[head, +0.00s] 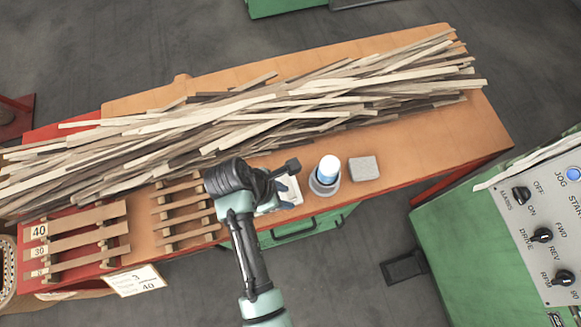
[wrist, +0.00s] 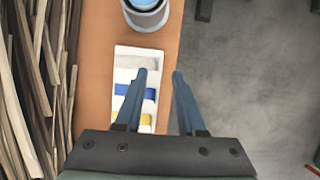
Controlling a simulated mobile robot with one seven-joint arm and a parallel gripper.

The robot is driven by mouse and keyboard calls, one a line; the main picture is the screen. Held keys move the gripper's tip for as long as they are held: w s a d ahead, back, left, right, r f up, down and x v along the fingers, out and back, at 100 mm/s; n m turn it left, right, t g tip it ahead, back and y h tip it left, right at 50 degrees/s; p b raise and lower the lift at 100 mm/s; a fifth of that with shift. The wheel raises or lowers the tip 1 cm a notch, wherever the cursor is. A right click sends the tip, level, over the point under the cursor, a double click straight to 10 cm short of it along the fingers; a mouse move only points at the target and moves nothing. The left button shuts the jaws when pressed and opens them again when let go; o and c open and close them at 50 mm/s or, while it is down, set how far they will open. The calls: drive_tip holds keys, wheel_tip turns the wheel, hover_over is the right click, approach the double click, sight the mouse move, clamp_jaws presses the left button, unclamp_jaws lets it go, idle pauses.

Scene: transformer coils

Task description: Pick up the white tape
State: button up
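A pale tray or card (wrist: 128,51) lies on the orange bench top in the wrist view. It bears a whitish band, perhaps the white tape (wrist: 124,75), with a blue band (wrist: 122,90) and a yellow band (wrist: 121,117) below it. In the head view the pale tray (head: 291,189) is partly hidden by my gripper. My gripper (wrist: 159,73) is open with nothing between its fingers. The height above the tray is hard to tell.
A grey cup holding a white and blue bottle (head: 328,170) and a grey block (head: 364,168) stand right of the tray. A long pile of wooden strips (head: 250,115) covers the back of the bench. Wooden racks (head: 183,212) stand left. A green control machine (head: 490,240) is at right.

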sight(293, 199)
drive_tip(key=x, duration=0.5)
drive_tip(key=shift+a, duration=0.1)
clamp_jaws()
